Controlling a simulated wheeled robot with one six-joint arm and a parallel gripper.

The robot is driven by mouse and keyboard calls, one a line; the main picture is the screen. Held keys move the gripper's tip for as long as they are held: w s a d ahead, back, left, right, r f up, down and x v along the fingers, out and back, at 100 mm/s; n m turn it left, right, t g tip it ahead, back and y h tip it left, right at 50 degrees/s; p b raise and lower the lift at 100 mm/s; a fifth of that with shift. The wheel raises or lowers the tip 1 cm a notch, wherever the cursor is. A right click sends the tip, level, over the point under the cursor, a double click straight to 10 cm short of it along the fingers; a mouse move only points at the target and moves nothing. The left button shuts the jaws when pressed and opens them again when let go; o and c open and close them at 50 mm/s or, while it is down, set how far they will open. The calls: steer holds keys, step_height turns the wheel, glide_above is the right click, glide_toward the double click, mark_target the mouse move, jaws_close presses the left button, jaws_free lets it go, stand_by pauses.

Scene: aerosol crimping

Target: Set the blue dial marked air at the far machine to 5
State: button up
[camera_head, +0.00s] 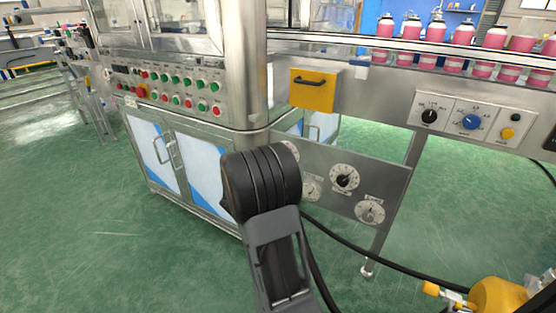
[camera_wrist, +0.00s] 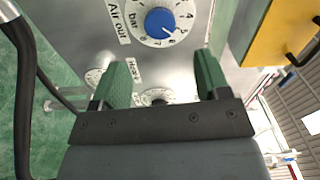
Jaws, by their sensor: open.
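In the wrist view a blue dial (camera_wrist: 160,20) sits on a round white scale, beside a label reading "Air out" and "bar". In the head view my black wrist hides the gripper and part of the lower steel panel (camera_head: 385,188). I cannot make out the "Air out" dial there.
Other dials share the lower panel, among them a black-knobbed one (camera_head: 344,178) and a grey one (camera_head: 371,210). A yellow box (camera_head: 312,91) with a black handle is above. Another blue knob (camera_head: 471,122) is on the upper right panel. A black cable runs low.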

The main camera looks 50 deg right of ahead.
steer(key=shift+p+v, duration=0.4)
steer(key=shift+v, duration=1.95)
